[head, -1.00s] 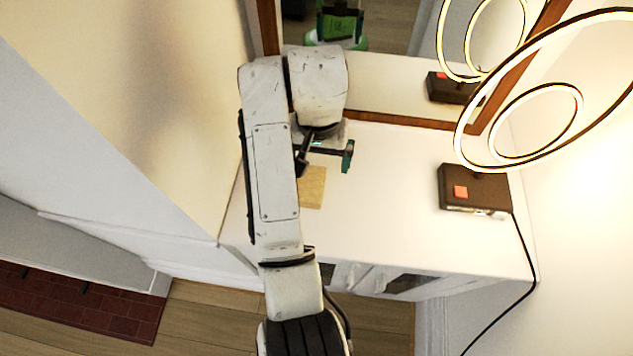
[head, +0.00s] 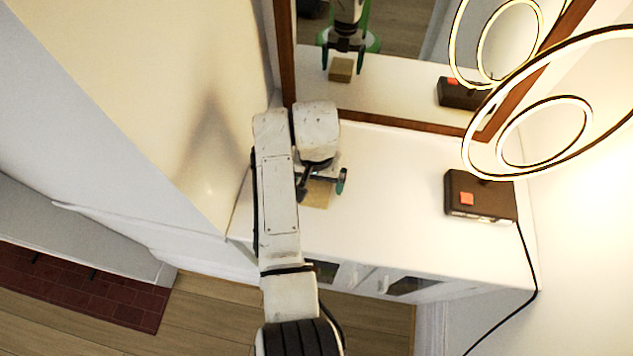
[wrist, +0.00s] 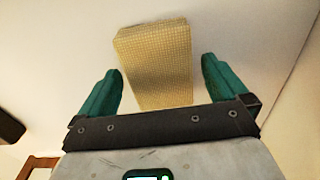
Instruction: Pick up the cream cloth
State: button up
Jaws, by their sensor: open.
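The cream cloth (head: 317,194) is a small folded, box-like block with a woven texture. It lies on the white cabinet top, partly hidden by my arm in the head view. In the wrist view the cloth (wrist: 157,62) shows between and beyond the two green fingertips. My gripper (head: 322,184) is open and empty, above the cloth and close to it. In the wrist view my gripper (wrist: 160,85) has a finger on each side of the cloth's near end, with gaps visible on both sides. I cannot tell how high the fingers are above the cabinet.
A dark box with a red button (head: 480,196) and a cable sits on the right of the cabinet top (head: 395,200). A wood-framed mirror (head: 400,85) stands behind and reflects my gripper and the cloth. Ring lamps (head: 540,100) are at upper right. A wall is close on the left.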

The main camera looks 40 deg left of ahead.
jog(key=shift+f, duration=0.2)
jog(key=c, duration=1)
jog(key=shift+r, duration=0.2)
jog(key=shift+r, duration=0.25)
notch_tip(320, 180, up, 2)
jog(key=shift+r+b, duration=0.15)
jog(key=shift+b, duration=0.3)
jog(key=s+r, duration=0.1)
jog(key=r, duration=0.1)
jog(key=s+r, duration=0.4)
jog(key=shift+s+a+r, duration=0.25)
jog(key=s+r+p, duration=0.1)
jog(key=s+p, duration=0.1)
jog(key=s+r+p, duration=0.1)
jog(key=s+p, duration=0.1)
jog(key=s, duration=0.1)
jog(key=s+r+p, duration=0.1)
jog(key=s+p, duration=0.1)
jog(key=shift+s+a+r, duration=0.15)
jog(key=shift+s, duration=0.15)
jog(key=shift+c, duration=1.3)
jog(key=shift+s+p, duration=0.3)
jog(key=shift+s, duration=0.1)
